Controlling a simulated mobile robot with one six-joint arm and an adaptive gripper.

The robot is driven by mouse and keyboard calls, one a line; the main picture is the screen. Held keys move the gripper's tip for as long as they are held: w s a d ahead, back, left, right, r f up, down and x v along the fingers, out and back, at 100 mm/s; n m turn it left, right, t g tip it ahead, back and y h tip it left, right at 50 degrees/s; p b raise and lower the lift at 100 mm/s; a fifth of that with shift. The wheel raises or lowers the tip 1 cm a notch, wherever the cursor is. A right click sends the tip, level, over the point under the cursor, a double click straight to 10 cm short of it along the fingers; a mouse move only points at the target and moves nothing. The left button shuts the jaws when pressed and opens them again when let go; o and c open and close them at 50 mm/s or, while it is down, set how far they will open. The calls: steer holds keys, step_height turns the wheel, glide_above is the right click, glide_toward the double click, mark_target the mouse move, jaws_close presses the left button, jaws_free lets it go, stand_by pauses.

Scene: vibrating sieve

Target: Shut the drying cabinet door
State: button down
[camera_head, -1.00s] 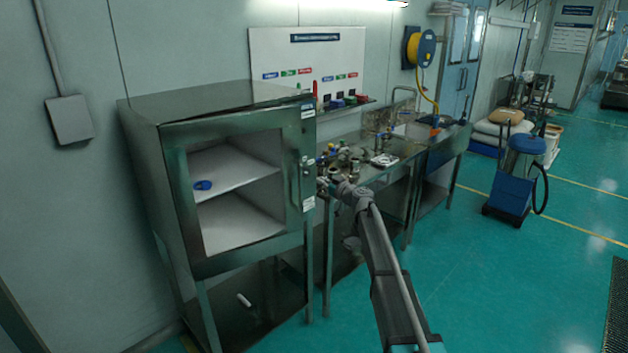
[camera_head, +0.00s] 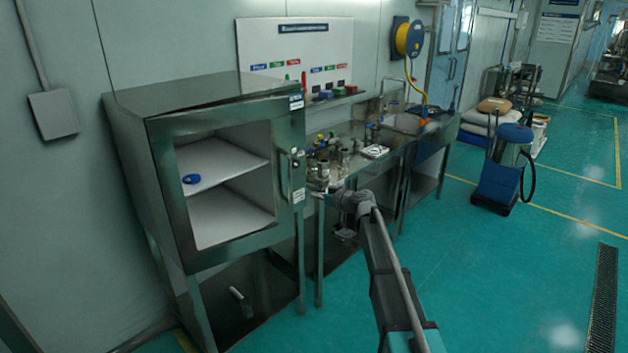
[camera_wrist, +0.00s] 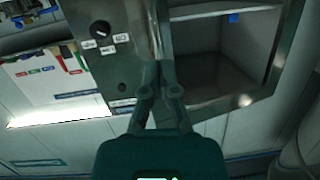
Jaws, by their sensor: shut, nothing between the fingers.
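The drying cabinet (camera_head: 128,165) is a steel box on legs at the left in the head view. Its door (camera_head: 168,190) has a large window and a handle (camera_head: 287,175) at the right side. The door stands close to the cabinet front, with a thin dark wedge along its top edge; I cannot tell if it is fully shut. My gripper (camera_head: 322,186) is just right of the door's handle side. In the wrist view my gripper (camera_wrist: 160,78) is shut and empty, its tips by the door's handle (camera_wrist: 153,30); contact is unclear.
A control panel with a knob (camera_wrist: 100,28) is beside the handle in the wrist view. A steel bench (camera_head: 335,178) with metal parts stands right of the cabinet. A blue item (camera_head: 191,179) lies on the inner shelf.

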steer(key=s+d+f+m+g+h, duration=0.3)
steer(key=s+d, duration=0.4)
steer(key=s, duration=0.6)
steer(key=s+d+f+m+g+h, duration=0.3)
steer(key=s+d+f+h, duration=0.2)
steer(key=s, duration=0.8)
steer(key=s+d+f+m+g+h, duration=0.3)
steer(key=s+d+f, duration=0.3)
steer(key=s+d, duration=0.4)
steer(key=s+h, duration=0.1)
steer(key=s, duration=0.2)
steer(key=shift+s+d+f+m, duration=0.15)
steer(key=shift+s+d+m, duration=0.15)
steer(key=shift+s+d, duration=0.1)
